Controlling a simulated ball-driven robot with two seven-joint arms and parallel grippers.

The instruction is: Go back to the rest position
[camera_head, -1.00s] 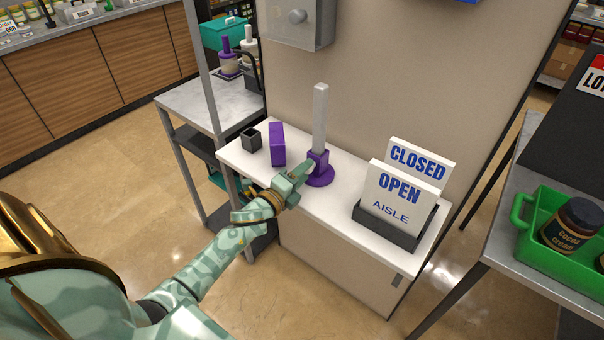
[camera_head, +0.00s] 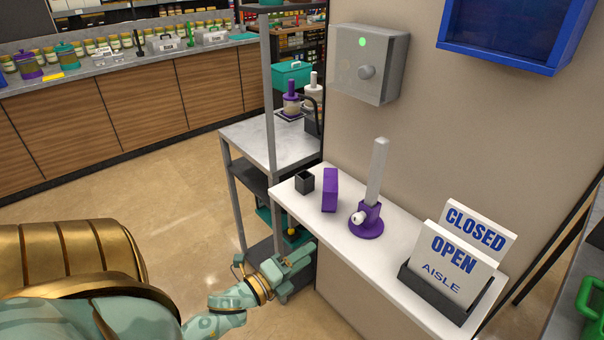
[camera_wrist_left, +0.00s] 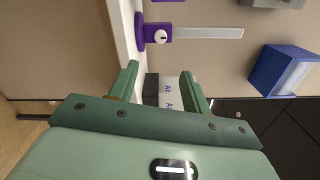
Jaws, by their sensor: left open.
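My left gripper (camera_head: 292,262) is open and empty, off the front left edge of the white shelf top and apart from everything on it. It also shows in the left wrist view (camera_wrist_left: 160,88), with its two fingers spread. The purple stand with a round foot (camera_head: 367,221) and a tall pale column stands on the shelf top, with a small white knob on its front. It shows sideways in the left wrist view (camera_wrist_left: 158,36), beyond the fingers. My right gripper is in neither view.
The white shelf top (camera_head: 395,257) also bears a small dark cup (camera_head: 304,181), a purple block (camera_head: 329,190) and OPEN and CLOSED signs (camera_head: 449,264). A grey box with a green light (camera_head: 369,62) and a blue bin (camera_head: 512,57) hang above. A metal rack (camera_head: 250,140) stands behind my left gripper.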

